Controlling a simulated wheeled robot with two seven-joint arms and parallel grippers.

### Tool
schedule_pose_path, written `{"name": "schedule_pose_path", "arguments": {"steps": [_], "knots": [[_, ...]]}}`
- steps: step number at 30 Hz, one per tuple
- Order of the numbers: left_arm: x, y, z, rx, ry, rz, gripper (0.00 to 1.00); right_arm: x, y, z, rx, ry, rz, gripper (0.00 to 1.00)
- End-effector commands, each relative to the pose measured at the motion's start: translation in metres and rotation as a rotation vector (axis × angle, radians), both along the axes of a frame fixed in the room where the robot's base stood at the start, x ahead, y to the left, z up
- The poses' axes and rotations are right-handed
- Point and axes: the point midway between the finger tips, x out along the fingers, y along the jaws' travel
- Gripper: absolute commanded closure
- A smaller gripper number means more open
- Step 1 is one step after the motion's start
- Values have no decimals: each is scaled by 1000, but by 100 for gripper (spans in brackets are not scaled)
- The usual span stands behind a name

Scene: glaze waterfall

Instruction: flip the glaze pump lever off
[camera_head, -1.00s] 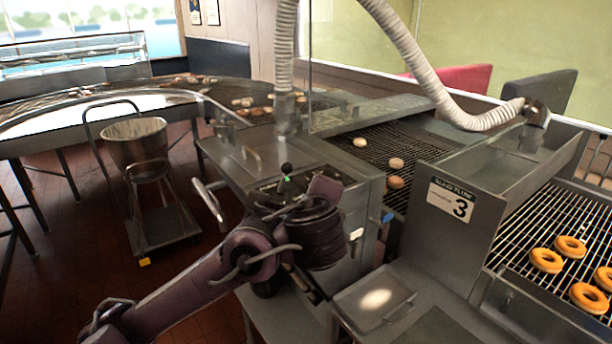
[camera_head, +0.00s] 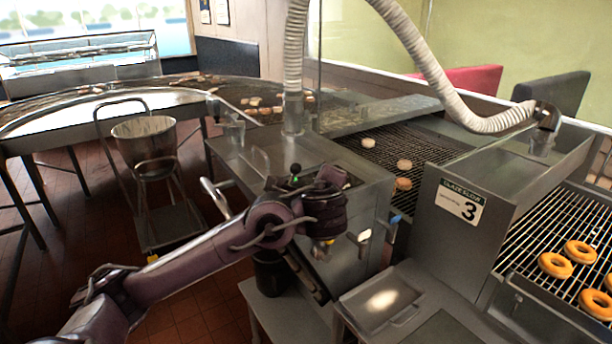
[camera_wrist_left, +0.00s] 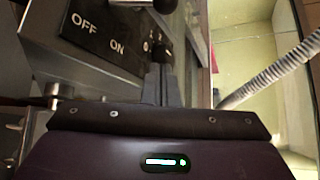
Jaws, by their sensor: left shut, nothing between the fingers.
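In the left wrist view, the black knob (camera_wrist_left: 165,5) and a shiny metal rod (camera_wrist_left: 132,4) show at the top edge. A black plate (camera_wrist_left: 105,35) marked OFF and ON lies beside them; I cannot tell which side the lever leans to. My left gripper (camera_wrist_left: 161,72) is shut and empty, its fingers pointing towards the panel, apart from the knob. In the head view my left wrist hides its fingertips. My right gripper is not in view.
A small dial (camera_wrist_left: 152,46) sits near the fingers. A white ribbed hose (camera_head: 296,60) rises behind the lever. A steel handle (camera_head: 215,197) is on the machine's left side. The sign marked 3 (camera_head: 461,203) and donuts (camera_head: 580,251) are to the right.

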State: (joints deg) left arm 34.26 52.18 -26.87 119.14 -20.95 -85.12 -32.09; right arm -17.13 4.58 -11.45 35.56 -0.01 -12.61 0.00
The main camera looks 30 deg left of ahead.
Motion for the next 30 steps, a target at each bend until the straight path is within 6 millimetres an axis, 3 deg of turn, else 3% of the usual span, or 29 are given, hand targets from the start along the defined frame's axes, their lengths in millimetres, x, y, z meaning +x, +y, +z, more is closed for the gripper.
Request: {"name": "schedule_pose_path", "arguments": {"steps": [3, 6, 12, 30], "knots": [[15, 12, -3, 2, -1, 4, 100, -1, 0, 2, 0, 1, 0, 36], [10, 26, 4, 1, 3, 2, 100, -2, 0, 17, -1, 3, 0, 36], [7, 42, 7, 1, 2, 1, 100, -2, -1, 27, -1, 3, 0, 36], [6, 46, 4, -7, -17, 0, 100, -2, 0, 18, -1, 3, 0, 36]]}}
